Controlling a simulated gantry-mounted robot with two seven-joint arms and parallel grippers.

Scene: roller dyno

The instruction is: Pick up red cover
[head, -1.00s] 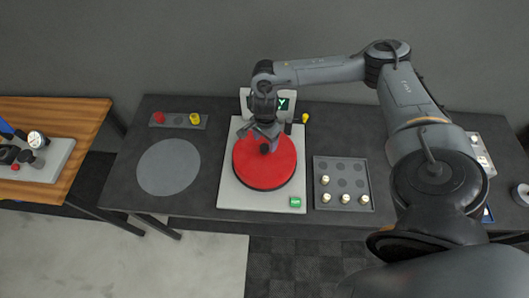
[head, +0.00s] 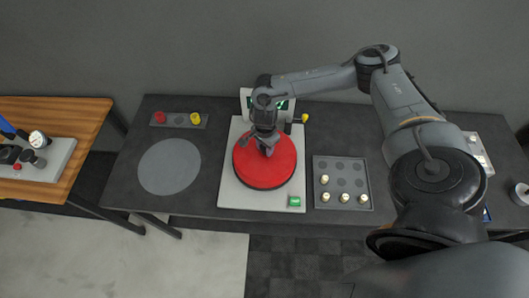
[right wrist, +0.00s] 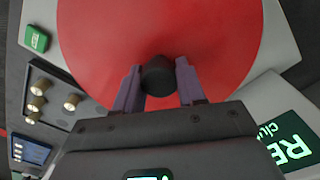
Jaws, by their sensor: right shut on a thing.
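The red cover (head: 264,172) is a round disc lying on the pale machine base (head: 230,196) in the middle of the table. Its black centre knob (right wrist: 158,76) shows in the right wrist view. My right gripper (head: 266,150) reaches down over the cover from the back. In the right wrist view its two fingers (right wrist: 159,84) stand on either side of the knob and are shut on it. In the head view the gripper hides the knob. The cover looks flat on the base. My left gripper is in neither view.
A grey tray (head: 352,206) with several pale cylinders lies right of the base. A grey disc area (head: 169,167) on the left is bare. A green button (head: 294,201) is at the base's front right.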

